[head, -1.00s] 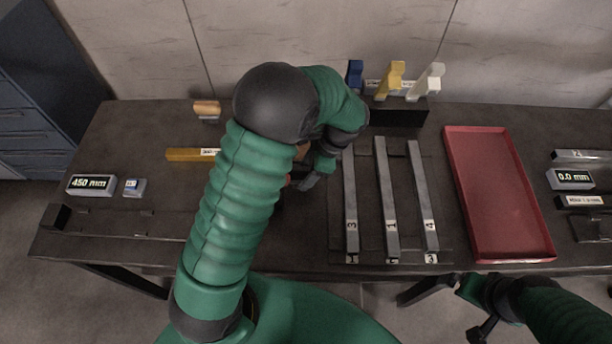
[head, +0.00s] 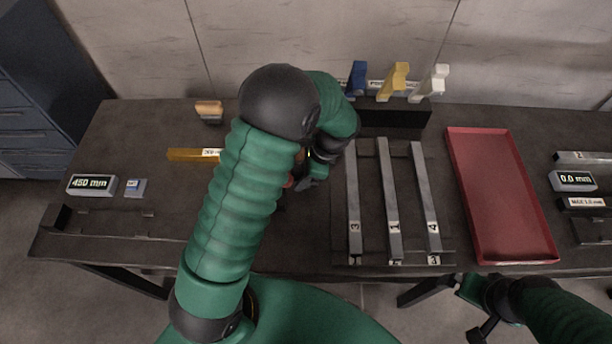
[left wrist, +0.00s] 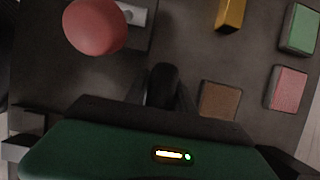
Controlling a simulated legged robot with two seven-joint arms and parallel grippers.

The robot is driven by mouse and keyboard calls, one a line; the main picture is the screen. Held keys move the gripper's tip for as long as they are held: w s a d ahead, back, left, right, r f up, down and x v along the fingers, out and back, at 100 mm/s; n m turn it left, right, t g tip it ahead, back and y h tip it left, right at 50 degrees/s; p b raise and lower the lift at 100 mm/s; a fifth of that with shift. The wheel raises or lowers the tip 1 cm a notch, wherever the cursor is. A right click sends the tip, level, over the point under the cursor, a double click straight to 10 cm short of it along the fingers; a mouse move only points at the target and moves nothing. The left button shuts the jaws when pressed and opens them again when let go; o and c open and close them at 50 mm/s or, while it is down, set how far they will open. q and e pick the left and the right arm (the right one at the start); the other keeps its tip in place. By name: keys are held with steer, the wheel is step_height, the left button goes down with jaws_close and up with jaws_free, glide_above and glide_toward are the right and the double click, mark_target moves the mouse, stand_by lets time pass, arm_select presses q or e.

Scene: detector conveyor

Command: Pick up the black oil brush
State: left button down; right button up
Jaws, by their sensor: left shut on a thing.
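A dark, rounded object, which looks like the black oil brush's handle (left wrist: 162,84), stands between my left fingers in the left wrist view. My left gripper (left wrist: 165,100) is shut on it. In the head view my left gripper (head: 306,181) is low over the middle of the table, left of the metal bars, mostly hidden by my own arm. The brush's lower end is hidden, so I cannot tell whether it touches the table. My right gripper (head: 474,300) is off the table's front edge at the bottom right, and its finger opening is unclear.
Several grey bars (head: 392,200) lie on a rack right of my left gripper. A red tray (head: 505,200) is further right. Blue, yellow and white pieces (head: 399,80) stand behind. The left wrist view shows a red round thing (left wrist: 95,26) and a brown block (left wrist: 220,100) nearby.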

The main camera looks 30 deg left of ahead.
arm_select(q)
steer(key=shift+a, duration=0.35)
steer(key=shift+r, duration=0.2)
step_height(320, 180, up, 18)
steer(key=p, duration=0.1)
steer(key=shift+d+f+p, duration=0.2)
steer(key=shift+p, duration=0.1)
arm_select(e)
steer(key=shift+a+r, duration=0.2)
steer(key=shift+r, duration=0.7)
arm_select(q)
steer(key=c, duration=1.7)
jaws_free()
steer(key=shift+d, duration=0.1)
jaws_close()
